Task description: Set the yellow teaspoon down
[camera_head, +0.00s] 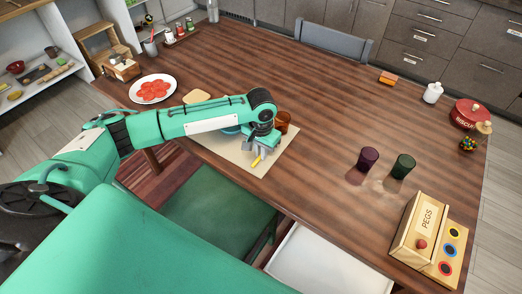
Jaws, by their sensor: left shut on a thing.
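The yellow teaspoon (257,161) shows as a short yellow piece just below the fingers of my left gripper (256,152). The gripper points down and is shut on the teaspoon, over the near right part of a beige placemat (232,162). I cannot tell whether the teaspoon touches the mat. The gripper hides part of the teaspoon. My right gripper is not in view.
An orange-brown cup (282,122) stands just behind the gripper, and a blue dish (231,130) is partly hidden by my arm. A plate of red slices (153,89) lies to the left. Purple (368,159) and green (403,166) cups stand right. The table's middle is clear.

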